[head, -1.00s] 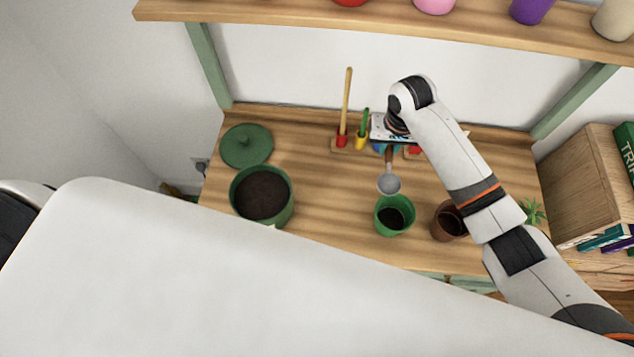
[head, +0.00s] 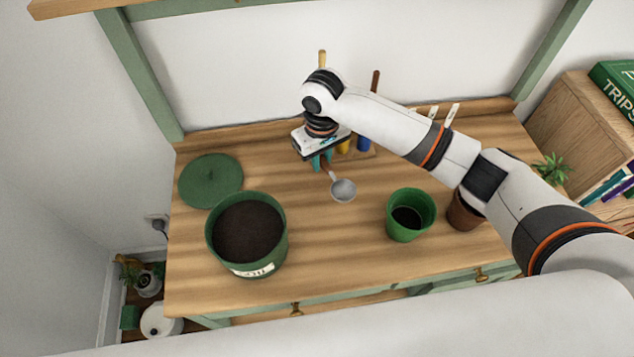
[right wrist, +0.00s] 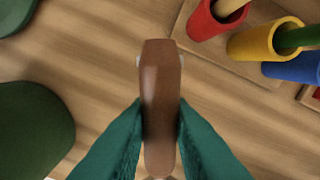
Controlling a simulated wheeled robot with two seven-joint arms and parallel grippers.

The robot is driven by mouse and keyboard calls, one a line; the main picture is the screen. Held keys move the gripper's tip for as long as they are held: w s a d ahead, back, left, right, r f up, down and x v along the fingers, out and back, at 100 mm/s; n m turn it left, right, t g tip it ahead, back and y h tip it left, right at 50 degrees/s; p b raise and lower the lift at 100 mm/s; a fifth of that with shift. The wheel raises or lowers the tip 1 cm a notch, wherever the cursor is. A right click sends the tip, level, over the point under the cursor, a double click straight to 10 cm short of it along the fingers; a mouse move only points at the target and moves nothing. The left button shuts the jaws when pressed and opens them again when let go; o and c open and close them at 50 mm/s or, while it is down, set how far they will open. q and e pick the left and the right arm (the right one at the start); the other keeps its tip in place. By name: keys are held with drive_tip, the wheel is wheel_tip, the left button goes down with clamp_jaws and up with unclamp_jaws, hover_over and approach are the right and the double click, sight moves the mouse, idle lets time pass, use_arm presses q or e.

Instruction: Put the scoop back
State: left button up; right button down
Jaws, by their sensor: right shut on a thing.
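The scoop has a grey metal bowl (head: 343,190) and a brown handle (right wrist: 160,95). My right gripper (head: 322,163) is shut on the handle, with its teal fingers on both sides of it in the right wrist view. The bowl points toward the front right, over the table. The rack's coloured cups stand beside the gripper: red (right wrist: 213,18), yellow (right wrist: 262,40) and blue (right wrist: 298,68). In the head view the gripper hides the red cup, while yellow (head: 343,147) and blue (head: 364,144) show. My left gripper is not in view.
A large green pot of soil (head: 248,232) and a green lid (head: 210,181) stand at the left. A small green pot (head: 409,214) and a brown pot (head: 464,211) stand at the right. The table between the large and small green pots is clear.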

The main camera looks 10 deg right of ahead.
sight(321, 184)
wheel_tip(321, 184, down, 2)
drive_tip(key=shift+f, duration=2.35)
drive_tip(key=c, duration=1.3)
unclamp_jaws()
drive_tip(key=shift+f, duration=0.15)
wheel_tip(321, 184, up, 12)
drive_tip(key=shift+r, duration=0.2)
